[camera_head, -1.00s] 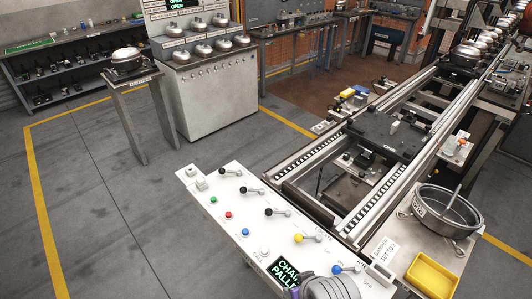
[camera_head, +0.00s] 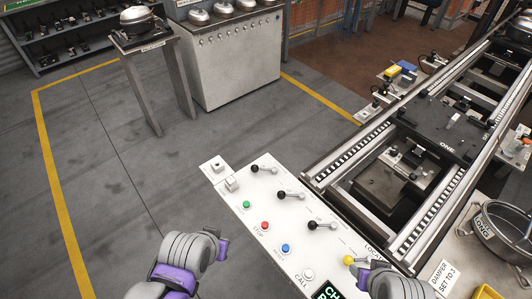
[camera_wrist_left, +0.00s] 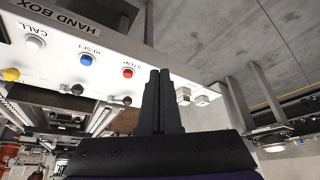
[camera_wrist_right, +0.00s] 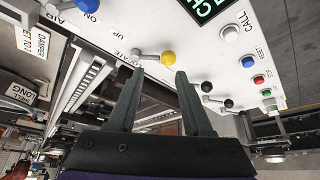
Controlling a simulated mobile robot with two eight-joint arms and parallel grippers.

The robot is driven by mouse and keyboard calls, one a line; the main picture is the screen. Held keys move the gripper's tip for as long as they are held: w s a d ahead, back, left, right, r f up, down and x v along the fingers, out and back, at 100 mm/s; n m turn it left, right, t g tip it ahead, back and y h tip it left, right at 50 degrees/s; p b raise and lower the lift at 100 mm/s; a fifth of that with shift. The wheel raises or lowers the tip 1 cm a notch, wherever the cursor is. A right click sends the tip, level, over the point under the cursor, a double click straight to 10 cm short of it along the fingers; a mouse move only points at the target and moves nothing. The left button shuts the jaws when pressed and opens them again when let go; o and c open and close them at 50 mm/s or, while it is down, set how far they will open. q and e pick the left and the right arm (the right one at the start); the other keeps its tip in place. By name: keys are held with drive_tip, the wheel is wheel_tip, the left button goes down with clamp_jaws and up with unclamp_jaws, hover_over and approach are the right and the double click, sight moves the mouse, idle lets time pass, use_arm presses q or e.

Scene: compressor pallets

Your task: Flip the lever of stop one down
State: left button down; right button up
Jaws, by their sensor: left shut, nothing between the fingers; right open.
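The white control panel (camera_head: 262,240) carries three black-knobbed levers (camera_head: 255,169), (camera_head: 281,195), (camera_head: 312,225) in a row; their labels are unreadable, so I cannot tell which is stop one. A yellow-knobbed lever (camera_head: 348,260) follows nearer me. My left gripper (camera_wrist_left: 159,73) is shut and empty; its wrist view shows it in front of the panel edge near the red button (camera_wrist_left: 128,73). My right gripper (camera_wrist_right: 156,75) is open and empty, with the yellow knob (camera_wrist_right: 168,57) just beyond its fingertips in the right wrist view. Both gripper tips are hidden in the head view.
Green, red and blue buttons (camera_head: 285,248) and a white call button (camera_head: 308,275) line the panel's left side. A roller conveyor with a pallet marked ONE (camera_head: 435,135) lies to the right. A metal pot (camera_head: 500,228) stands beside it. Grey floor (camera_head: 105,165) at left is clear.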

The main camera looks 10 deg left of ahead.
use_arm(q)
drive_tip(key=shift+s+d, duration=0.1)
drive_tip(key=shift+s, duration=0.1)
use_arm(e)
drive_tip(key=shift+o, duration=0.2)
drive_tip(key=shift+s+d, duration=0.15)
drive_tip(key=shift+o, duration=1.1)
drive_tip(key=o, duration=0.5)
drive_tip(key=shift+s+f, duration=0.1)
drive_tip(key=shift+f, duration=0.15)
use_arm(q)
drive_tip(key=w+r+m+g+b, duration=0.1)
drive_tip(key=w+r, duration=0.2)
drive_tip(key=w, duration=0.6)
drive_tip(key=w+r+m, duration=0.1)
drive_tip(key=w+r, duration=0.2)
drive_tip(key=w, duration=0.6)
drive_tip(key=w+f, duration=0.2)
drive_tip(key=w, duration=0.6)
drive_tip(key=w+d+f+m+g+h, duration=0.1)
drive_tip(key=w+f, duration=0.2)
drive_tip(key=w, duration=0.5)
drive_tip(key=shift+w+b, duration=0.4)
use_arm(e)
drive_tip(key=shift+o, duration=0.2)
drive_tip(key=shift+s+f, duration=0.2)
drive_tip(key=shift+f, duration=0.7)
use_arm(q)
drive_tip(key=shift+d, duration=0.15)
